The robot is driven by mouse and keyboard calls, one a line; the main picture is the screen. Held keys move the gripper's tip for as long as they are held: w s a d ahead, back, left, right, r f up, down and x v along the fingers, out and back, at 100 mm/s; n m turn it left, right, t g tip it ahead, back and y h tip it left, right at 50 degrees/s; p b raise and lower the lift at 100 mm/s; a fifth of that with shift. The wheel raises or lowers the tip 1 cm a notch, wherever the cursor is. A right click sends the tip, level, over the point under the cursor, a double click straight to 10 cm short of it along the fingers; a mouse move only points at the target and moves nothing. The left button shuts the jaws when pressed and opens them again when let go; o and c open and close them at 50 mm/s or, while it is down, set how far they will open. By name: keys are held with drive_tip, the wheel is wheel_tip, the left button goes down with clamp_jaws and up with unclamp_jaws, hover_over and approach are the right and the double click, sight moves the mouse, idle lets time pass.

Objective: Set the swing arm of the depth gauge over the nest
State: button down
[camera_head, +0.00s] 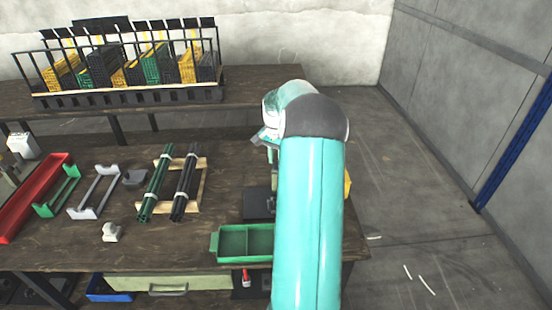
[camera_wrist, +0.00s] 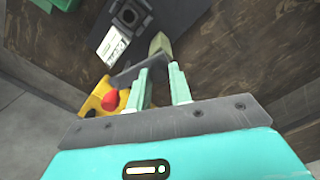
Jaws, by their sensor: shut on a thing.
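In the wrist view, my gripper (camera_wrist: 160,68) has its two pale green fingers on either side of the tan end piece of the swing arm (camera_wrist: 128,75), shut on it. The swing arm is a grey bar that runs from beside a yellow box with a red knob (camera_wrist: 108,100) to that tan end. The likely nest (camera_wrist: 129,14) is a dark block with a round recess, at the top of the wrist view. The swing arm's tan end lies to the right of the recess, not over it.
A green two-part tray (camera_head: 243,258) stands at the bench's front edge. Dark green and black rods lie on a wooden rack (camera_head: 203,190). Brackets and a red trough (camera_head: 30,200) are further left. A rack of coloured bins (camera_head: 130,98) stands behind. Floor is clear on the right.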

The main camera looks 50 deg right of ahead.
drive_tip(key=m, duration=1)
drive_tip(key=shift+r+m, duration=0.1)
drive_tip(key=shift+m, duration=1.9)
drive_tip(key=c, duration=1.3)
unclamp_jaws()
drive_tip(key=shift+o, duration=0.2)
